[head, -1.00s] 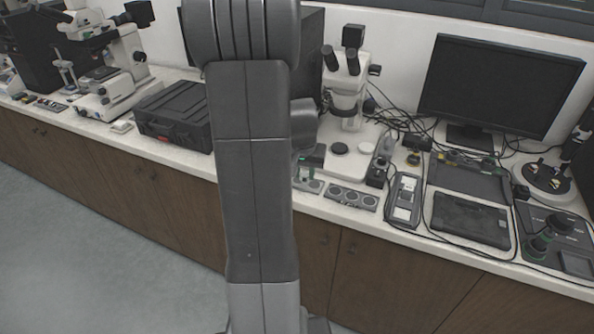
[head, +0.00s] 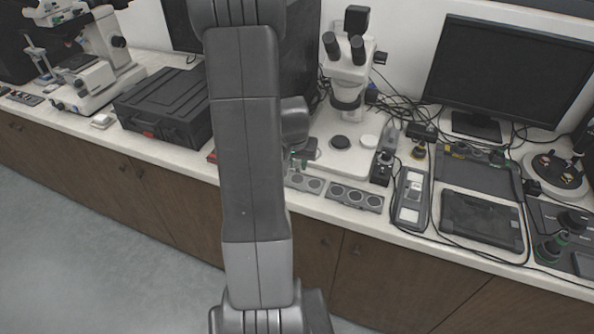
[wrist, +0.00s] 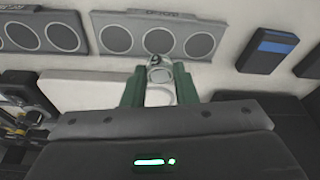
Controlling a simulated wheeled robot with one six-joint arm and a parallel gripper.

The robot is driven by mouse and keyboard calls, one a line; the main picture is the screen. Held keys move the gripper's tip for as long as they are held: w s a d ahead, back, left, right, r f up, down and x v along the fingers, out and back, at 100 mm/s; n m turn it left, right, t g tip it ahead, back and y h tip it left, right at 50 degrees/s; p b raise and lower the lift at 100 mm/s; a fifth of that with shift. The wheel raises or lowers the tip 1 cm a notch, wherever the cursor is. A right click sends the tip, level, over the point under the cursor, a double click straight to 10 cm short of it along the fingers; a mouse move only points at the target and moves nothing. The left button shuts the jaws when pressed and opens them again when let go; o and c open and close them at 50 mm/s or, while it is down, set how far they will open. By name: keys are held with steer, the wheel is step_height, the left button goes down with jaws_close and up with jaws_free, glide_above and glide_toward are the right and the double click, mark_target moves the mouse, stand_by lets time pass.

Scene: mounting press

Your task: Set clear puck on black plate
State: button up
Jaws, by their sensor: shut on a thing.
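My gripper (wrist: 160,88) has green fingers and is shut on a small clear puck (wrist: 160,72), which shows between the fingertips in the wrist view. In the head view my gripper (head: 299,160) is partly hidden by my arm, above the bench just left of the microscope base; the puck cannot be made out there. The black plate (head: 340,142) is a round dark disc on the white microscope base, to the right of my gripper. It is not seen in the wrist view.
A white disc (head: 369,141) lies right of the black plate. The stereo microscope (head: 349,75) rises behind. Grey trays with round wells (head: 355,198) lie at the bench's front edge. A black case (head: 165,110) stands left, a monitor (head: 510,70) right.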

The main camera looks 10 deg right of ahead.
mark_target(297, 167)
steer(key=shift+f, duration=1.9)
steer(key=shift+f, duration=0.1)
steer(key=o, duration=1)
steer(key=shift+r, duration=0.5)
steer(key=v, duration=1.1)
steer(key=shift+s+a+r, duration=0.1)
steer(key=shift+r, duration=0.05)
